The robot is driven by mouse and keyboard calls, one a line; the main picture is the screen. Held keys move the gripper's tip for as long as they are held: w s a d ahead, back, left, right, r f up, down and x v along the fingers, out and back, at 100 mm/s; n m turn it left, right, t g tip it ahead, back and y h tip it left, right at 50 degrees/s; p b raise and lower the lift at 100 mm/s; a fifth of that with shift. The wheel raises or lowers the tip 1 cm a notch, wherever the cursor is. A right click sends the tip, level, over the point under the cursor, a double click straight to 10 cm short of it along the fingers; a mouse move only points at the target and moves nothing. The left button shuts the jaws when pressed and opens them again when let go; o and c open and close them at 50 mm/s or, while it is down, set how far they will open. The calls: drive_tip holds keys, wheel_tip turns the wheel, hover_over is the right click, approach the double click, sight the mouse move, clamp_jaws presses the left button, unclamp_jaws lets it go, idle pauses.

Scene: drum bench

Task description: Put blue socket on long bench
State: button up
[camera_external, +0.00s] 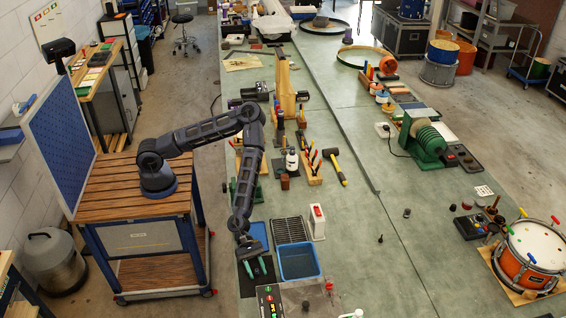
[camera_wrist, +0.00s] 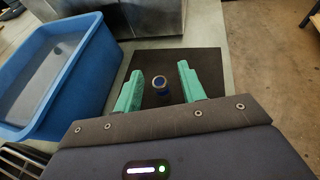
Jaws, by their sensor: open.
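The blue socket (camera_wrist: 160,84) is a small blue cylinder with a pale metallic rim. It stands upright on a dark mat (camera_wrist: 206,62) in the wrist view. My gripper (camera_wrist: 160,82) is open, with its two green fingers apart and the socket showing between and a little beyond them. I cannot tell how high the fingers are above the mat. In the external view my gripper (camera_external: 257,268) is low over the near left edge of the long bench (camera_external: 350,225), and the socket is hidden there.
A blue bin (camera_external: 299,262) stands right of my gripper in the external view. It also shows at left in the wrist view (camera_wrist: 88,85). A dark rack (camera_external: 289,230) and a red-and-white box (camera_external: 317,222) stand behind it. The bench middle has free room.

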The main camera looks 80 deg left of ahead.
drive_tip(key=shift+x, duration=1)
clamp_jaws()
drive_tip(key=shift+r, duration=0.15)
wheel_tip(320, 180, up, 20)
drive_tip(key=w+a+f+n+t+y, duration=0.2)
drive_tip(key=w+a+n+t+y, duration=0.15)
drive_tip(key=w+a, duration=1.05)
drive_tip(key=w+a+f+n+t+y, duration=0.2)
drive_tip(key=w+a+n+t, duration=0.2)
drive_tip(key=w+a, duration=0.95)
drive_tip(key=w+a+n+t+y, duration=0.1)
drive_tip(key=w+a+n+y, duration=0.1)
drive_tip(key=a, duration=1)
drive_tip(key=w+a+f+n+y, duration=0.1)
drive_tip(key=w+a+n+y, duration=0.2)
drive_tip(key=a, duration=0.9)
drive_tip(key=w+a+f+n+t+y, duration=0.1)
drive_tip(key=w+a, duration=0.5)
drive_tip(key=a, duration=0.6)
drive_tip(key=shift+w+a+n+t+y, duration=0.25)
drive_tip(key=shift+a+n+t+y, duration=0.1)
drive_tip(key=shift+n+y, duration=0.4)
